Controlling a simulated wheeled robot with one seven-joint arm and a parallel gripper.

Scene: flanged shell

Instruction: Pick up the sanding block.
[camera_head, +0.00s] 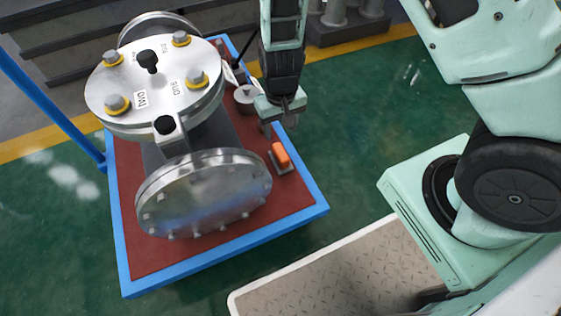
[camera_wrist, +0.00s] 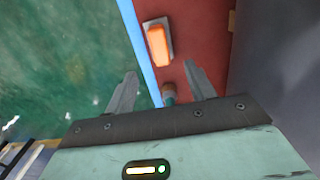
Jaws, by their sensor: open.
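The sanding block (camera_head: 280,157) has an orange top on a grey base. It lies on the red top of the blue-edged cart, near the cart's right edge, beside the metal shell. In the wrist view the sanding block (camera_wrist: 158,42) is at the top centre, beyond the fingertips and apart from them. My gripper (camera_head: 281,125) is above the cart's right edge, just behind the block in the head view. In the wrist view my gripper (camera_wrist: 160,80) has its two fingers spread, with no object held between them.
The flanged metal shell (camera_head: 203,190) fills most of the cart (camera_head: 290,212), left of the block. A small dark-teal item (camera_wrist: 168,92) shows between my fingers in the wrist view, below the block. Green floor (camera_head: 345,120) lies open right of the cart.

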